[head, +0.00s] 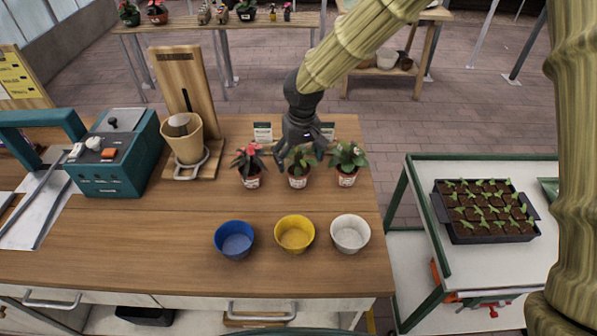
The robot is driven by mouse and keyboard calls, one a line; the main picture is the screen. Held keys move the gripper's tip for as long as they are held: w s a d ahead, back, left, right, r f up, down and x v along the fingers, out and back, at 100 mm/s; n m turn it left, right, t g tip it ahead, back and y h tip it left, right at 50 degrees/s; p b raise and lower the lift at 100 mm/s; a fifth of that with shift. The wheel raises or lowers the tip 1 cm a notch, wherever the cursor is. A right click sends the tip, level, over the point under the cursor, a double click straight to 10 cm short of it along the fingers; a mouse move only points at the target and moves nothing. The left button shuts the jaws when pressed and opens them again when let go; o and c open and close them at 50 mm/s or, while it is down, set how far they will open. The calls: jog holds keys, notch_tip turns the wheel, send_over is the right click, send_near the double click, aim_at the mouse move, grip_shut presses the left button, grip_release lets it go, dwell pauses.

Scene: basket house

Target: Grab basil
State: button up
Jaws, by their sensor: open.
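Three small potted plants stand in a row on the wooden counter (150,240). The left plant (250,165) has reddish leaves, the middle plant (298,168) has plain green leaves, and the right plant (347,162) is green with a little red. The middle one looks most like basil, but its label is too small to read. My gripper (303,154) is open and points down just above and behind the middle plant. Its fingers partly cover the top leaves. I cannot tell whether they touch the plant.
Blue (235,240), yellow (295,234) and white (350,234) empty pots stand in front of the plants. Small cards (263,132) stand behind them. A wooden stand with a beige pot (184,140) and a teal machine (115,155) are at left. A seedling tray (487,212) is at right.

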aim_at(299, 167)
jog(key=shift+s+f+p, duration=0.45)
jog(key=shift+s+f, duration=0.05)
jog(key=shift+s, duration=0.2)
jog(key=shift+s+f, duration=0.1)
jog(key=shift+f, duration=0.3)
jog(key=shift+w+f, duration=0.3)
jog(key=shift+f, duration=0.2)
jog(key=shift+w+f, duration=0.3)
jog(key=shift+f, duration=0.2)
jog(key=shift+s+r, duration=0.25)
jog(key=shift+s, duration=0.05)
jog(key=shift+w+f, duration=0.15)
jog(key=c, duration=1.2)
